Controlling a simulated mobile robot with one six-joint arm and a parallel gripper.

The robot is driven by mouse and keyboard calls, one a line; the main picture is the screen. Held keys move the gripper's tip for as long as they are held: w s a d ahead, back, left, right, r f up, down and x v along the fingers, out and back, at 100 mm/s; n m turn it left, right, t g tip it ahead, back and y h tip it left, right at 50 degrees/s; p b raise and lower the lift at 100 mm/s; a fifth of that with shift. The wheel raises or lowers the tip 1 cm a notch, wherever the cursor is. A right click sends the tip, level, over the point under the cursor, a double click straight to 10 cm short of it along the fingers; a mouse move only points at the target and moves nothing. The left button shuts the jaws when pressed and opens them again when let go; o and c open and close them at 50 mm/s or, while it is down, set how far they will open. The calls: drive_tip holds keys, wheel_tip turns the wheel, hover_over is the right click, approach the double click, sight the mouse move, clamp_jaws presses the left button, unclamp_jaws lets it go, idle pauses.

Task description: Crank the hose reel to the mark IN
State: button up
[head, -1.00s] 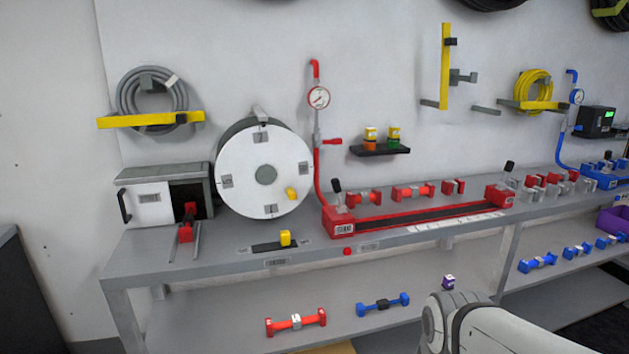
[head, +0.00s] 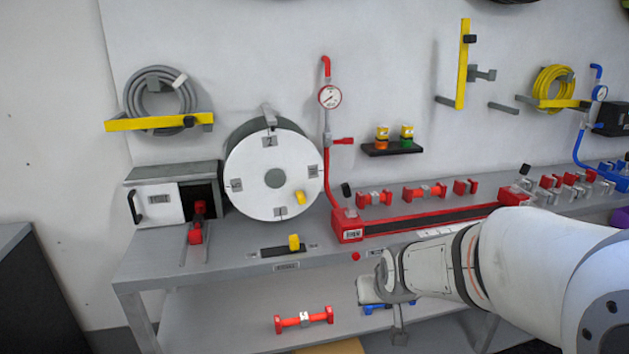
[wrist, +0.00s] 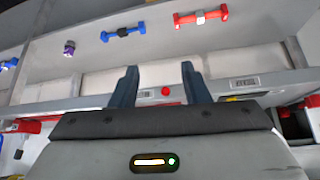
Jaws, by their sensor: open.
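The hose reel (head: 262,160) is a large white disc with a dark drum behind it, standing on the grey bench. A yellow crank knob (head: 299,197) sticks out at its lower right. Small grey plates sit around its face; the top one reads 2, and the others are too small to read. A grey pointer (head: 269,114) is above the rim. My gripper (wrist: 155,85) is open and empty in the wrist view, its two dark fingers apart below the bench front. In the head view my arm reaches in from the right, well away from the reel.
A red pipe with a gauge (head: 329,96) rises just right of the reel, with a red rail unit (head: 347,225) beside it. A white box (head: 157,203) stands at left. A yellow-knobbed slider (head: 294,242) and a red button (head: 355,256) lie along the front.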

drive_tip(key=w+a+r+n+t+y+p, duration=0.1)
drive_tip(key=w+a+r+t+p, duration=0.15)
drive_tip(key=w, duration=0.45)
drive_tip(key=w+a+r+t+y+p, duration=0.1)
drive_tip(key=w+a+r+t+p, duration=0.1)
drive_tip(key=w+a+p, duration=0.35)
drive_tip(key=n+t+y+p, duration=0.2)
drive_tip(key=t+p, duration=0.3)
drive_tip(key=t, duration=0.1)
approach(302, 199)
drive_tip(key=w, duration=0.4)
drive_tip(key=shift+a+p, duration=0.3)
drive_tip(key=shift+a, duration=0.2)
drive_tip(key=p+x, duration=0.2)
drive_tip(key=x, duration=0.5)
drive_tip(key=shift+w+a, duration=0.15)
drive_tip(key=shift+w, duration=0.1)
clamp_jaws()
